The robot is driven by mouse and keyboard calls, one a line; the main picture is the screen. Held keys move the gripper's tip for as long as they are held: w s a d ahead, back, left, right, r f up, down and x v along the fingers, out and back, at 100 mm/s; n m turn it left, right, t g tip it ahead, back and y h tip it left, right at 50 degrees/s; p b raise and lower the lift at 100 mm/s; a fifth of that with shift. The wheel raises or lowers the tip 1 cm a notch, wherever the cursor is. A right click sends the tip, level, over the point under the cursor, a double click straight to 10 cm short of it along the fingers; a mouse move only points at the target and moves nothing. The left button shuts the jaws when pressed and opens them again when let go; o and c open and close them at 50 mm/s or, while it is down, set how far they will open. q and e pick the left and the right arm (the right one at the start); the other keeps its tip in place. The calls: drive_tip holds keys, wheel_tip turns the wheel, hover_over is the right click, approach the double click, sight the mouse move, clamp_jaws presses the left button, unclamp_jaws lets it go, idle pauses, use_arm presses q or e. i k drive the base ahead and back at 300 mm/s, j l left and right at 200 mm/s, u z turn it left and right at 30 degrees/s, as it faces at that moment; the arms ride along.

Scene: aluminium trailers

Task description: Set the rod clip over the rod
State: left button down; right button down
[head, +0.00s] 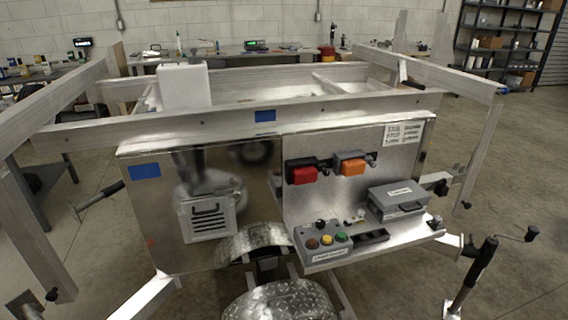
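I cannot make out the rod clip or the rod for certain. A trailer with a shiny metal front panel (265,190) and a frame of aluminium beams (240,119) fills the middle of the head view. A red latch-like part (304,174) and an orange one (351,167), each with a dark bracket, sit side by side on the panel. A thin bar with a black grip (108,187) sticks out at the left of the panel. A few small pale parts (355,217) lie on the metal shelf. Neither of my grippers shows.
The shelf (320,262) holds a button box (326,246), a black tray (371,237) and a grey case (397,203). A crank jack (477,270) stands at right. A white box (183,85) sits on the frame. Open floor (530,200) lies to the right.

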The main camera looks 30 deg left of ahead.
sight(143, 108)
drive_tip(key=u, duration=1.3)
